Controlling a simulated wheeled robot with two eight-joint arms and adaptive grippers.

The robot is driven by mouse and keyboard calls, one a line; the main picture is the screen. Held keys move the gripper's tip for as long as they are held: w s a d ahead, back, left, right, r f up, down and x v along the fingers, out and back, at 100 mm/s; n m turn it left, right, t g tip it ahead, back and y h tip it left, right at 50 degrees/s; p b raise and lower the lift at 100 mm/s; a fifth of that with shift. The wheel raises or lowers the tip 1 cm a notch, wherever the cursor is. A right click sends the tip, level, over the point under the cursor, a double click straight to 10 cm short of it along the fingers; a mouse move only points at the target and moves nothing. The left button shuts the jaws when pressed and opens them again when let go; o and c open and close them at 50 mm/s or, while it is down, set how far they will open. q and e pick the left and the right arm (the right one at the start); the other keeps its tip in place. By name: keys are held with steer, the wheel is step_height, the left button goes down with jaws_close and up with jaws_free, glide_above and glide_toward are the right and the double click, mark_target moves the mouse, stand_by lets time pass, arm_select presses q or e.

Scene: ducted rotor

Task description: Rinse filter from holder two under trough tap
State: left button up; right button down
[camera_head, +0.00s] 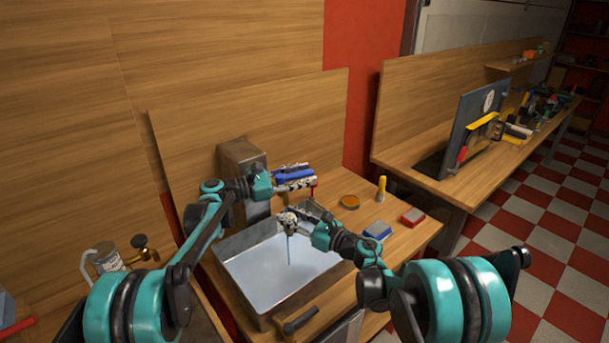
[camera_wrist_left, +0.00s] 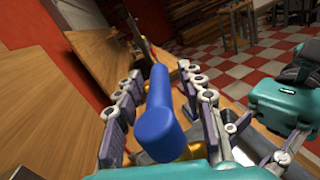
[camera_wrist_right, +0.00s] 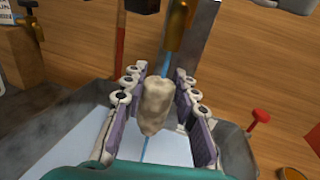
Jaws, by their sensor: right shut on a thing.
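A pale, lumpy filter (camera_wrist_right: 158,105) is between the fingers of my right gripper (camera_wrist_right: 160,98), which is shut on it. In the head view my right gripper (camera_head: 290,218) is over the trough (camera_head: 235,288). A brass tap spout (camera_wrist_right: 181,22) is just beyond the filter, with a thin blue water stream (camera_head: 289,250) running down into the trough. Holder two cannot be made out.
Right of the trough are a round orange tin (camera_head: 350,202), a yellow-handled tool (camera_head: 381,187), a blue block (camera_head: 377,230) and a red block (camera_head: 412,216). A hammer (camera_head: 298,322) lies at the trough's front. A grey metal box (camera_head: 240,158) stands behind it.

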arm_select(q)
steer(key=v, duration=1.1)
steer(key=shift+a, duration=0.15)
stand_by(0.4)
steer(key=shift+f, duration=0.1)
stand_by(0.6)
